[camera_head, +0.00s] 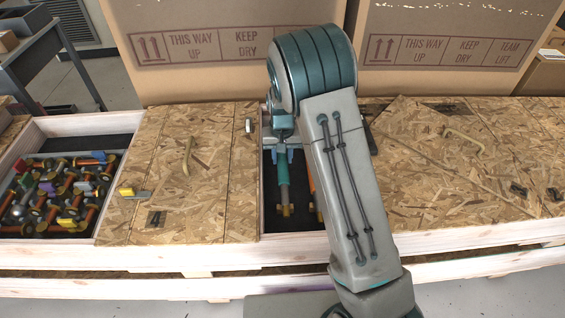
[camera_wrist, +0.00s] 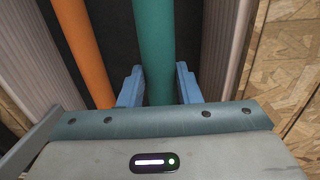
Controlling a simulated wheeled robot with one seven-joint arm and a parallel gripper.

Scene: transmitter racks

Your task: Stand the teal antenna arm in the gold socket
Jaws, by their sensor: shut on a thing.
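The teal antenna arm (camera_head: 284,186) is a long teal rod with a gold end, in the narrow dark opening between two wooden boards in the head view. It also shows in the wrist view (camera_wrist: 154,50), running between the blue fingers. My gripper (camera_head: 283,150) is shut on the teal antenna arm, and its fingers (camera_wrist: 159,86) flank the rod in the wrist view. My arm covers the right part of the opening. I cannot make out a gold socket.
An orange rod (camera_wrist: 85,50) lies close to the left of the teal one in the wrist view. Wooden boards (camera_head: 215,150) flank the opening. An open bin (camera_head: 100,143) of mixed parts is at left. Large cardboard boxes (camera_head: 195,70) stand behind.

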